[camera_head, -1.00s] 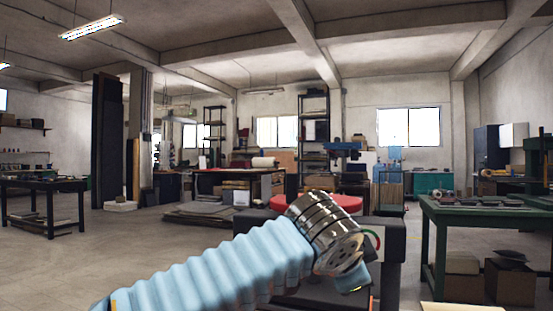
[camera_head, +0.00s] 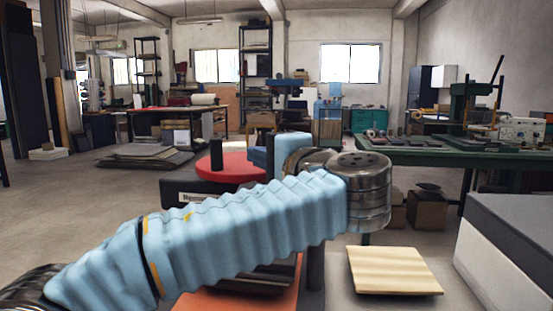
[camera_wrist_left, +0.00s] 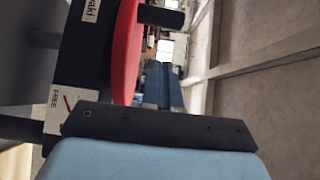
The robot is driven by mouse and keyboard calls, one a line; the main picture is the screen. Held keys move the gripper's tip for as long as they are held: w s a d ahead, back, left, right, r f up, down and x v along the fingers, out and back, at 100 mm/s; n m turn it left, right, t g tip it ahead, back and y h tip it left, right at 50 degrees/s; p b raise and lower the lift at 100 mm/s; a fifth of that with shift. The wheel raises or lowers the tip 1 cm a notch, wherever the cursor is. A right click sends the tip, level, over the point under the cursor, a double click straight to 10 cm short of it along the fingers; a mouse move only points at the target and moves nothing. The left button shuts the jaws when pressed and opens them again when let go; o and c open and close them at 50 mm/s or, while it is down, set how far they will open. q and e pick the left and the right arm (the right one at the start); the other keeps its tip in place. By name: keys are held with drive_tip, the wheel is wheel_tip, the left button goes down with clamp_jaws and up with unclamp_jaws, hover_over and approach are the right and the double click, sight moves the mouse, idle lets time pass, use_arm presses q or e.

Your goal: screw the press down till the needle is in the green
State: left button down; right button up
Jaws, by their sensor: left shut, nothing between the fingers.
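The press has a red wheel (camera_head: 228,167) with an upright black handle (camera_head: 216,151) on its rim, above a dark crossbeam (camera_head: 180,192). In the left wrist view the red wheel (camera_wrist_left: 124,55) and a black handle (camera_wrist_left: 160,16) show close by. A pale gauge (camera_wrist_left: 58,108) marked FREE is partly covered by my gripper; I cannot read its needle against any green. My left gripper (camera_head: 268,155) is shut and empty at the wheel's right side; whether it touches is unclear. My blue-sleeved arm hides the press's middle. My right gripper is out of view.
A pale wooden board (camera_head: 395,271) lies right of the press. A grey-and-white box (camera_head: 510,240) stands at the right edge. A green workbench (camera_head: 420,154) with equipment is behind it. Open floor (camera_head: 70,215) lies to the left.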

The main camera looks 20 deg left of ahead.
sight(235, 175)
use_arm(q)
drive_tip(key=a, duration=0.5)
drive_tip(key=shift+s, duration=0.2)
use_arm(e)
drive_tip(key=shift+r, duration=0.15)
